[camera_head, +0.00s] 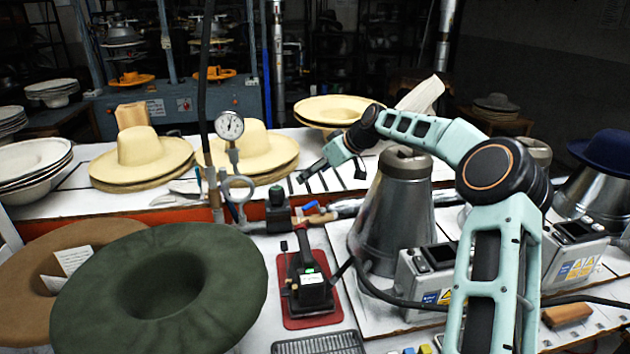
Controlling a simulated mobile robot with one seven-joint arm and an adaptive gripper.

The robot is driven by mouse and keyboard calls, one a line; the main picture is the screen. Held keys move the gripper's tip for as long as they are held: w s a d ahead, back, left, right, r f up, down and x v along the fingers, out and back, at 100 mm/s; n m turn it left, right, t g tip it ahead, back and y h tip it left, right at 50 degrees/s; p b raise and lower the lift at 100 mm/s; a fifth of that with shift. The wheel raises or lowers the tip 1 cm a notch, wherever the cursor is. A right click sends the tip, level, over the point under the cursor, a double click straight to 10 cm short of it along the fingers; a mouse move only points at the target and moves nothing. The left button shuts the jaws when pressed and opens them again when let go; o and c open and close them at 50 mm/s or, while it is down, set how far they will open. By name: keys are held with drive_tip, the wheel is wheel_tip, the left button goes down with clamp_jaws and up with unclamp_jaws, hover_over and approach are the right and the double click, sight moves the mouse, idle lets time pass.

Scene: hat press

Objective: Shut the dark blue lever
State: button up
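A slim dark blue bar (229,207), which looks like the lever, slants down to the right beside the pipe under the round pressure gauge (229,126). It is small, and the frame does not clearly show how it joins the pipe. My gripper (330,178) is above the white table, to the right of the gauge and bar. It points down and left, its fingers spread apart with nothing seen between them. It is clear of the bar.
A dark green hat (165,285) and a brown hat (45,268) fill the front left. Straw hats (140,152) stand behind the pipe. A black iron (305,275) on a red pad is in front. A metal cone (395,215) stands near my arm.

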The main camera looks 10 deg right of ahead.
sight(310, 204)
drive_tip(key=shift+p, duration=0.4)
drive_tip(key=f+g+h+p, duration=0.1)
drive_tip(key=f+p, duration=0.2)
drive_tip(key=f+g+h+p, duration=0.1)
drive_tip(key=f+p, duration=0.2)
drive_tip(key=p, duration=0.1)
drive_tip(key=f+g+p, duration=0.1)
drive_tip(key=f+p, duration=0.2)
drive_tip(key=shift+w+a+f+h, duration=0.3)
drive_tip(key=shift+w+f+h, duration=0.1)
